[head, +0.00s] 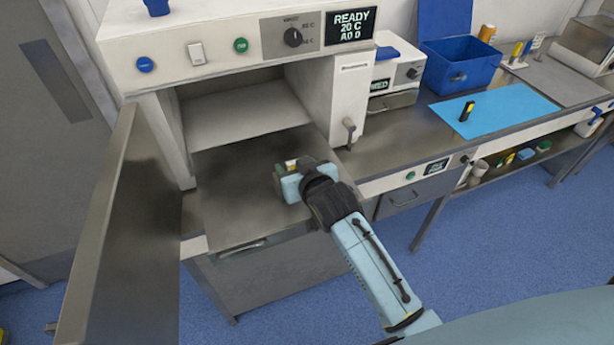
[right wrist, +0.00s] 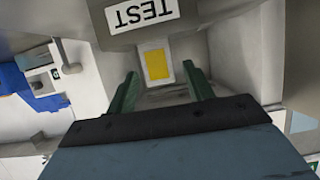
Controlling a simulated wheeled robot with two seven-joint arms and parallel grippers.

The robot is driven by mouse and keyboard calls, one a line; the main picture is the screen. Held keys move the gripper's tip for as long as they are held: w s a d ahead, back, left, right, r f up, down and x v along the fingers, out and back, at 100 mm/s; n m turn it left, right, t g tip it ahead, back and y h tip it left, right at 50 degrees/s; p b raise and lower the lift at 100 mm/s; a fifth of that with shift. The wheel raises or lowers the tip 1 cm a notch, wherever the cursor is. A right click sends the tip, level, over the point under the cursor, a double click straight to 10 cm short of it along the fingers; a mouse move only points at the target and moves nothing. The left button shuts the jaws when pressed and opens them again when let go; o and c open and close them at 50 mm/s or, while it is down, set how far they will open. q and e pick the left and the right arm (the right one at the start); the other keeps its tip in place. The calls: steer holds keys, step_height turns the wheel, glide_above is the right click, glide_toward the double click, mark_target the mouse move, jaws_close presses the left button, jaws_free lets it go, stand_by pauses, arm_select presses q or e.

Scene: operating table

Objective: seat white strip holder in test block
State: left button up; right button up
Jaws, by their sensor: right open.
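In the right wrist view, a white strip holder with a yellow pad (right wrist: 158,65) stands between the fingers of my right gripper (right wrist: 157,90). The fingers are apart, with a gap on each side of it. It meets the grey test block (right wrist: 105,22), which carries an upside-down TEST label. I cannot tell how deep the holder sits in the block. In the head view, my right gripper (head: 291,177) is over the pulled-out metal shelf of the open cabinet and hides most of the block. My left gripper is not in view.
The cabinet door (head: 105,230) hangs open at the left. The cabinet's white side wall (head: 350,100) stands right of the shelf (head: 235,195). On the bench at right are a blue mat (head: 510,110) with a black and yellow item (head: 467,110), and a blue bin (head: 460,70).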

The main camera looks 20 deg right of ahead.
steer(key=v, duration=1)
steer(key=shift+s+r, duration=0.15)
steer(key=shift+s, duration=0.2)
steer(key=s+d+f+g, duration=0.2)
steer(key=s+f+g, duration=0.15)
steer(key=s, duration=0.35)
steer(key=s+d+f+n+g, duration=0.1)
steer(key=s+d+f+g, duration=0.2)
steer(key=s, duration=0.4)
steer(key=s+d+f+g, duration=0.1)
steer(key=s+f+g, duration=0.35)
steer(key=s, duration=0.25)
step_height(320, 180, down, 33)
steer(key=s+b, duration=0.3)
steer(key=b, duration=0.4)
steer(key=s+d+f+b, duration=0.1)
steer(key=s+f+b, duration=0.2)
steer(key=s+f, duration=0.4)
steer(key=s+d+f+g+h+b, duration=0.1)
steer(key=s+f+b, duration=0.1)
steer(key=s+f, duration=0.6)
step_height(320, 180, down, 3)
steer(key=shift+s+d+f+n+b, duration=0.2)
steer(key=shift+d+n+b, duration=0.1)
steer(key=shift+d+b, duration=0.1)
